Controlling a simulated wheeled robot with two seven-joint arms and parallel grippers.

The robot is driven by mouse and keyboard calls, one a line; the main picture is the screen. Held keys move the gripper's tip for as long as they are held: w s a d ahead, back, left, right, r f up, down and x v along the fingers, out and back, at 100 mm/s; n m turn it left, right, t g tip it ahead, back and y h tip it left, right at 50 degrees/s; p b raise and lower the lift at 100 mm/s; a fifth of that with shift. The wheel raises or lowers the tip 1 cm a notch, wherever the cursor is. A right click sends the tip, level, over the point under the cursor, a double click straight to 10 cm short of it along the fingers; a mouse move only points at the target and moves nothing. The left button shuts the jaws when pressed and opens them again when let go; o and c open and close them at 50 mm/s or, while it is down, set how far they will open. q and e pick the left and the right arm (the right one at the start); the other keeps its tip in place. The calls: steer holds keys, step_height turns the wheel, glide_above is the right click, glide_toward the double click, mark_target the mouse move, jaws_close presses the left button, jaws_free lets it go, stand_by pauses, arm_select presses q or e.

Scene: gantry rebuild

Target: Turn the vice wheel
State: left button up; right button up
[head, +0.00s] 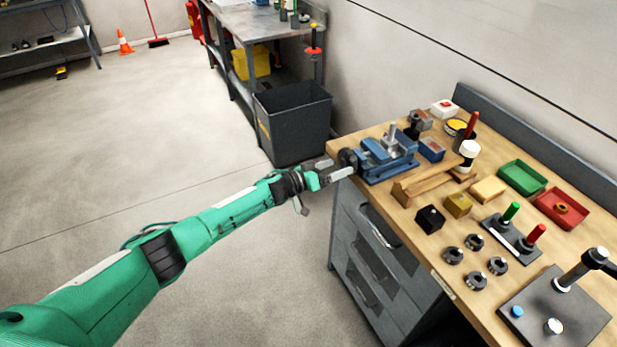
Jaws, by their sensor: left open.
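The blue vice (388,158) sits at the far left end of the wooden workbench. Its dark wheel (348,158) is on the vice's left side, at the bench edge. My left gripper (334,169) reaches in from the left, just left of the wheel. Its two pale fingers are apart, with the wheel close beyond their tips. I cannot tell whether the fingers touch the wheel. My right gripper is not in view.
The workbench (412,234) also bears a wooden tool carrier (428,184) with a mallet, a green tray (522,178), a red tray (562,208) and several dark rings. A dark bin (292,122) stands on the floor beyond. The floor left of the bench is clear.

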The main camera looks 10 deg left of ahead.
arm_select(q)
steer(key=b+v, duration=0.1)
steer(key=v, duration=0.8)
steer(key=shift+s+a, duration=0.15)
steer(key=s+a+f+n+t+y, duration=0.1)
steer(key=s+a+f+n+y, duration=0.15)
steer(key=f, duration=0.75)
steer(key=s+a+f+n+t+y, duration=0.1)
steer(key=s+a+f+y, duration=0.25)
steer(key=f, duration=0.65)
steer(key=s+a+f+g+y, duration=0.2)
steer(key=s+a+f+y, duration=0.1)
steer(key=s+f, duration=0.6)
steer(key=s+a+f+g+y, duration=0.1)
steer(key=s+a+f+y, duration=0.2)
steer(key=s+f, duration=0.6)
steer(key=s+a+f+g+y, duration=0.1)
steer(key=s+f+g, duration=0.2)
steer(key=s, duration=1)
steer(key=s+a+f+g, duration=0.1)
steer(key=s+f+g, duration=0.1)
steer(key=s+f, duration=0.6)
steer(key=s+a+f+g+y, duration=0.1)
steer(key=s+f+g, duration=0.2)
steer(key=s, duration=1.6)
step_height(320, 180, down, 4)
steer(key=shift+s+r+m+g+y, duration=0.2)
steer(key=shift+s+m+g+y, duration=0.1)
steer(key=shift+s+m, duration=0.05)
